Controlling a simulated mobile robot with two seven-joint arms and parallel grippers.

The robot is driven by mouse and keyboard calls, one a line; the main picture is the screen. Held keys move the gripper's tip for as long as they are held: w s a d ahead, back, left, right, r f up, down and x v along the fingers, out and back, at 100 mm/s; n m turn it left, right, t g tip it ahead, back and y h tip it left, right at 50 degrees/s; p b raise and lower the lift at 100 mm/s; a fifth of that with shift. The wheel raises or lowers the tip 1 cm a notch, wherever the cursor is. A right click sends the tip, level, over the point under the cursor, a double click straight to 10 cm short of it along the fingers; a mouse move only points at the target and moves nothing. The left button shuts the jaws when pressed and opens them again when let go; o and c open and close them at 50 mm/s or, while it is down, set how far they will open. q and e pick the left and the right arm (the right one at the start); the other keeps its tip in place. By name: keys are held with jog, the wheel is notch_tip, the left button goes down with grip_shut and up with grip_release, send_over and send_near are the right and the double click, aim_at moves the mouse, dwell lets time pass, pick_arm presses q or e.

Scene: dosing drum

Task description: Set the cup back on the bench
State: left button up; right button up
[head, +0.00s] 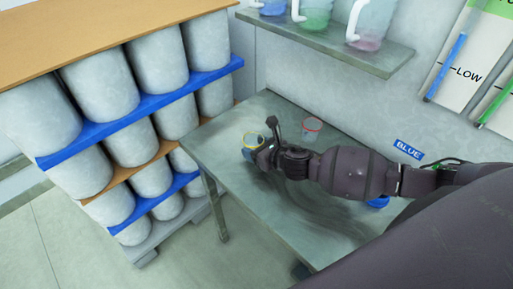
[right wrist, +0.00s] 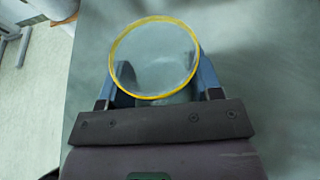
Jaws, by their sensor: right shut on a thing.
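A clear cup with a yellow rim (head: 252,138) is at the far left part of the grey-green bench (head: 235,112). My right gripper (head: 257,149) is shut on this cup. In the right wrist view the yellow-rimmed cup (right wrist: 154,58) sits between the two blue fingers (right wrist: 160,82), its round opening facing the camera. The cup is over the bench top; whether its base touches the surface is hidden. My left gripper is not in view.
A clear cup with a red rim (head: 312,129) stands on the bench near the wall. Stacked white drums (head: 105,85) on blue-edged shelves are at left. A wall shelf (head: 335,45) holds jugs above. A BLUE label (head: 408,149) is on the wall.

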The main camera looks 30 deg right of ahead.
jog(key=shift+f, duration=0.1)
jog(key=o, duration=0.9)
jog(key=v, duration=1.2)
jog(key=shift+d+p, duration=0.1)
jog(key=shift+p, duration=0.25)
